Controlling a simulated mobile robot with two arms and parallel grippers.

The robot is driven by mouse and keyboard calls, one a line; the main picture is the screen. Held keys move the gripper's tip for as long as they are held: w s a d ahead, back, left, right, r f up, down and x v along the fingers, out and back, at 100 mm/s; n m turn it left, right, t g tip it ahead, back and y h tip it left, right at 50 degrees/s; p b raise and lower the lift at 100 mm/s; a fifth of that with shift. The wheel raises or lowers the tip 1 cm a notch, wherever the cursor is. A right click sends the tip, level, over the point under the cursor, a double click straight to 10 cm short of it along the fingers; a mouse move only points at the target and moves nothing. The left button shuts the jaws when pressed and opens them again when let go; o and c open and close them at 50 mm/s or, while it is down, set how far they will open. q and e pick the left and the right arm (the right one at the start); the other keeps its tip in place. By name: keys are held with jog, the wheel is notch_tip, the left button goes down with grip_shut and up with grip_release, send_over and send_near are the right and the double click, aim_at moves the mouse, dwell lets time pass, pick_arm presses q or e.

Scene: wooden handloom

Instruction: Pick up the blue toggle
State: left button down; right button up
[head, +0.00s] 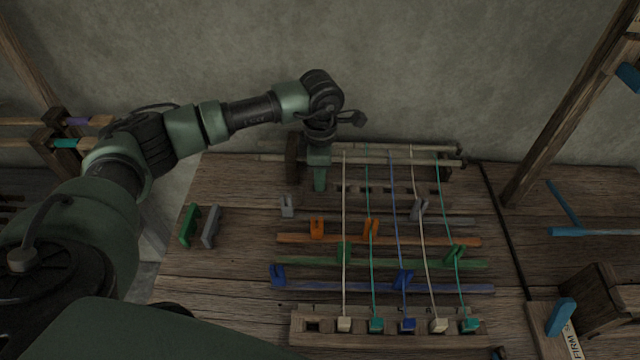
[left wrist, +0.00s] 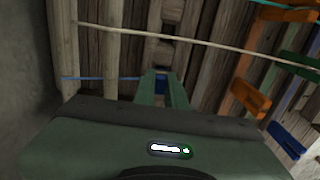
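My left gripper (head: 320,180) points down at the far left part of the loom, beside the back beam. A thin blue cord (left wrist: 100,78) runs from the left up to the fingers. I cannot tell whether the fingers touch the piece. Another blue toggle (head: 408,325) ends the blue thread on the front rail. My right gripper is not in view.
Threads run over the table (head: 230,250) to the front rail (head: 300,328), right of my gripper. Coloured bars with clips (head: 317,229) cross beneath them. Green and grey clips (head: 211,227) lie left. A wooden box (head: 600,300) stands right. The wall (head: 420,70) is close behind.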

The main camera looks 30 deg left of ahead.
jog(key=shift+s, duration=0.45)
pick_arm(q)
jog(key=shift+r, duration=0.15)
